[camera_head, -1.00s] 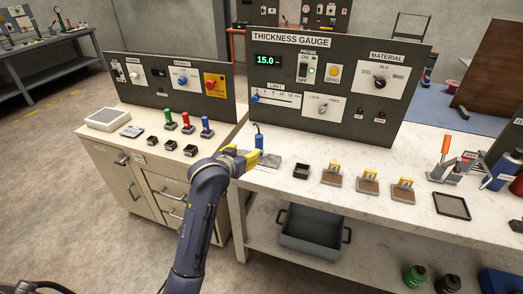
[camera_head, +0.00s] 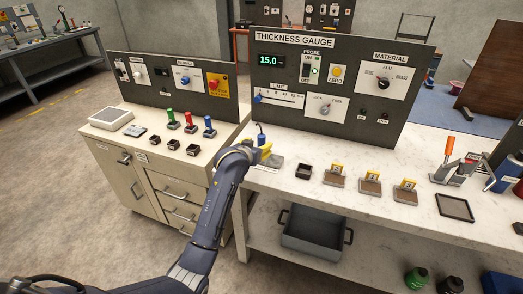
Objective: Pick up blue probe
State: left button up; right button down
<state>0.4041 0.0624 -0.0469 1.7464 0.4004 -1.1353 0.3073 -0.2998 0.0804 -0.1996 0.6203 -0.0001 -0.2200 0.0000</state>
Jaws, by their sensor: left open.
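The blue probe (camera_head: 260,139) stands upright near the left end of the white bench, with a dark cable rising from its top. The probe's base is hidden by the gripper. My right gripper is not in view.
The thickness gauge panel (camera_head: 345,88) stands close behind the probe. A grey plate (camera_head: 276,160), a small black holder (camera_head: 304,171) and several yellow-tagged blocks (camera_head: 370,183) lie to the right. Red, green and blue handled tools (camera_head: 190,122) stand on the left cabinet.

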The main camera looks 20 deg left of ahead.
aim_at(260, 145)
pick_arm(q)
jog(key=shift+x, duration=2.15)
grip_shut()
